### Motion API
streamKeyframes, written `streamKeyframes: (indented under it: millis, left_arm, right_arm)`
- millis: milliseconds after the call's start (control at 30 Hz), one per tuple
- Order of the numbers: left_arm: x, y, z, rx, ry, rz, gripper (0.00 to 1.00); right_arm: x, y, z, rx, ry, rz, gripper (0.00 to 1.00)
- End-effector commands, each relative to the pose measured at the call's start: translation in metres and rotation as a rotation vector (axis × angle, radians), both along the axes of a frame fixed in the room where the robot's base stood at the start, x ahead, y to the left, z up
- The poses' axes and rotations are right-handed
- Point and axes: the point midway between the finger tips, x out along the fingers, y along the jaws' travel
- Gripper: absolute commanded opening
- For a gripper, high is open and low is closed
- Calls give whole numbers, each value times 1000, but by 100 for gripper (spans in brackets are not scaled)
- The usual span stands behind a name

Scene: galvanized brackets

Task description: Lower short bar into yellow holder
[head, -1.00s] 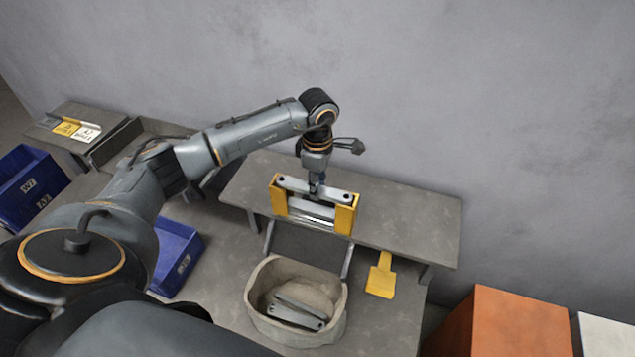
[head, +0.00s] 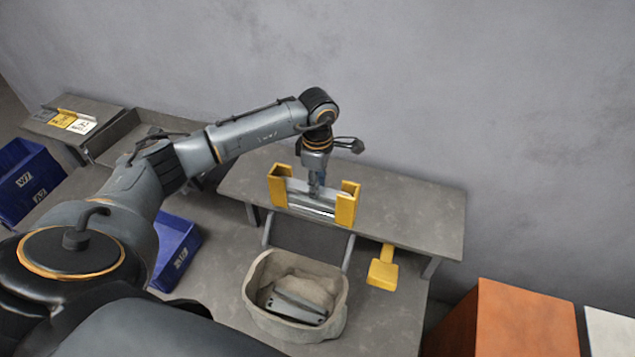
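The yellow holder (head: 346,205) stands on the raised grey shelf, with two upright slotted end posts. A short grey metal bar (head: 298,187) lies across between the posts, low between them. My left gripper (head: 317,190) points down at the middle of the bar, between the posts. Its fingertips are small and partly hidden by the bar, but they appear to be closed on it. Below the bar a shiny strip shows between the posts; I cannot tell whether it is another bar. My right gripper is not in view.
A beige bin (head: 259,312) with several grey bars stands below the shelf (head: 420,215). A yellow paddle-shaped piece (head: 383,270) lies right of it. Blue bins (head: 178,250) stand at left, an orange box (head: 520,325) at lower right. The shelf's right part is clear.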

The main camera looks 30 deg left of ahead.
Motion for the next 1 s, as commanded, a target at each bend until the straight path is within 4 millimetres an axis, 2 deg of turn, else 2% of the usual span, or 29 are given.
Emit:
streamKeyframes:
  millis: [33, 67, 100, 467, 567, 800, 1000]
  left_arm:
    - [0, 0, 0, 0, -1, 0, 48]
    - [0, 0, 0, 0, -1, 0, 54]
    - [0, 0, 0, 0, -1, 0, 56]
    - [0, 0, 5, -1, -1, 0, 56]
    - [1, 0, 18, 1, -3, -1, 56]
    - [1, 0, 70, 0, -6, 0, 56]
    - [1, 0, 104, 0, -3, 0, 56]
  right_arm:
    - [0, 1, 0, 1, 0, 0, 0]
    - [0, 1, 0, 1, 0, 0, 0]
    - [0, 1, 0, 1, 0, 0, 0]
    - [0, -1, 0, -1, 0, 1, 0]
    - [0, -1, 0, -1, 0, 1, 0]
    - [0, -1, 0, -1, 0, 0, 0]
    - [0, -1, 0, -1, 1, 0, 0]
